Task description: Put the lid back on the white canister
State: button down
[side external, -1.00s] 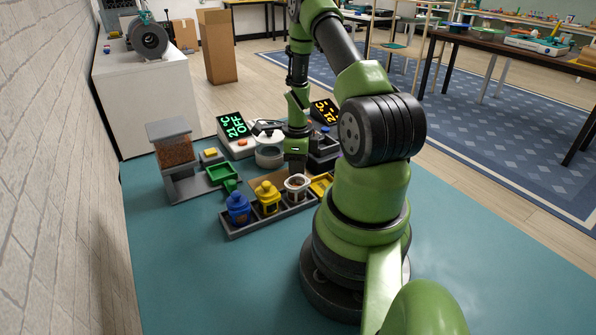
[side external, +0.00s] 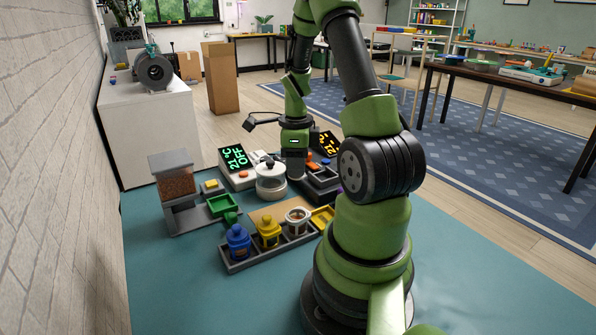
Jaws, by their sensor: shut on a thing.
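The white canister (side external: 298,219) stands upright in the right part of a dark grey rack (side external: 252,262). Its top is open, and brown contents show inside. My gripper (side external: 296,174) is behind and above the canister in the side external view, apart from it. It is shut on a small pale thing, which I take to be the white lid; its shape is mostly hidden at this size. A yellow canister (side external: 268,232) and a blue canister (side external: 238,243) stand in the same rack to the left, both with lids on.
A hopper of brown pellets (side external: 176,184), a green tray (side external: 222,205) and a white pot (side external: 271,183) stand behind the rack. A green-lit display unit (side external: 236,160) stands farther back. A yellow tray (side external: 323,216) lies right of the canister. The teal mat (side external: 180,290) in front is clear.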

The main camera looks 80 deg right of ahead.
jog(key=s+a+r+n, duration=0.1)
jog(key=s+a, duration=0.1)
jog(key=a, duration=0.4)
jog(key=shift+w+a+f, duration=0.1)
jog(key=shift+f, duration=1.4)
jog(key=shift+w+a+f, duration=0.1)
jog(key=shift+f, duration=1.4)
jog(key=shift+f, duration=0.15)
jog(key=shift+c, duration=2.4)
grip_release()
notch_tip(320, 180, up, 7)
